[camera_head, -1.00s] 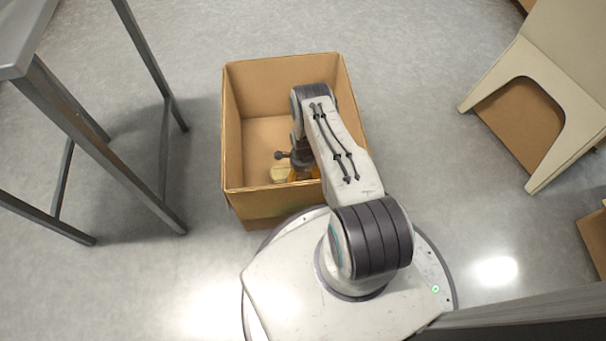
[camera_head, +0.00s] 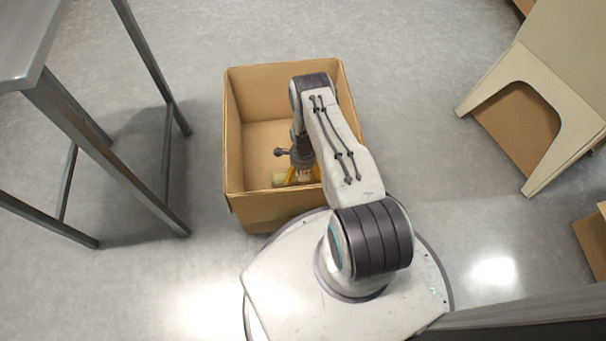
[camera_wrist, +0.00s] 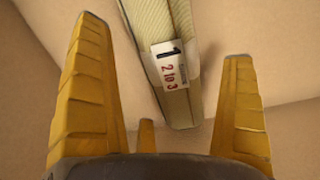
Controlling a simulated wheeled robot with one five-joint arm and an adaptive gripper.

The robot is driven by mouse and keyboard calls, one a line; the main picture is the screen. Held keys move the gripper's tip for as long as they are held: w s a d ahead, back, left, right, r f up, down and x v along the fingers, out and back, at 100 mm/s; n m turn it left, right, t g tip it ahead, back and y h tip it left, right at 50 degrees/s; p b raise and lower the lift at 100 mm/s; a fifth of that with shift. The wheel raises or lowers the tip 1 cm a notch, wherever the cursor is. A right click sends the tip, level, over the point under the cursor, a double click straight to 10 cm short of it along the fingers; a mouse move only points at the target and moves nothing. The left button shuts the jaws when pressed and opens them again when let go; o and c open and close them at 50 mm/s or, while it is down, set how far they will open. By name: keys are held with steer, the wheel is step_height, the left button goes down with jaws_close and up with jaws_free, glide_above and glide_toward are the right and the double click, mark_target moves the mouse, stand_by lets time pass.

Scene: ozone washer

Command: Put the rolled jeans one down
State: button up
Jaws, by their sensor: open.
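A pale cream, ribbed long item with a white printed tag, apparently the rolled jeans (camera_wrist: 182,108), shows in the wrist view beyond and between my fingers. My gripper (camera_wrist: 163,40) has its yellow fingers spread wide, with visible gaps on both sides of the item. In the head view my gripper (camera_head: 304,174) is low inside an open cardboard box (camera_head: 232,135), near its front wall. Only a small pale part of the item shows there, and my arm hides the rest. Whether the item lies flat or leans against the box is unclear.
The left part of the box floor (camera_head: 262,140) is bare. A grey metal table (camera_head: 110,150) stands at the left. A beige chair-like piece (camera_head: 560,75) and a cardboard box (camera_head: 595,240) are at the right. Grey floor around the box is clear.

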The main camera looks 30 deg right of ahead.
step_height(320, 180, up, 7)
steer(key=shift+w+p, duration=0.1)
steer(key=shift+p, duration=1.05)
steer(key=w+a+r+n, duration=0.1)
steer(key=w+r+n, duration=0.3)
steer(key=r, duration=1.1)
step_height(320, 180, up, 17)
steer(key=n+t, duration=0.1)
steer(key=n, duration=0.4)
glide_above(303, 175)
steer(key=w+a, duration=0.2)
steer(key=a, duration=0.3)
steer(key=s+a+r+n+t, duration=0.1)
steer(key=s+a+r+n, duration=0.3)
steer(key=s+r+n, duration=0.55)
steer(key=s+a+r+n, duration=0.1)
steer(key=s+r+n, duration=0.1)
steer(key=s+r, duration=0.3)
steer(key=s+a+r+n, duration=0.1)
steer(key=s+r, duration=0.3)
steer(key=s, duration=0.5)
steer(key=shift+s+r+n+t, duration=0.3)
steer(key=shift+s+r+n, duration=0.05)
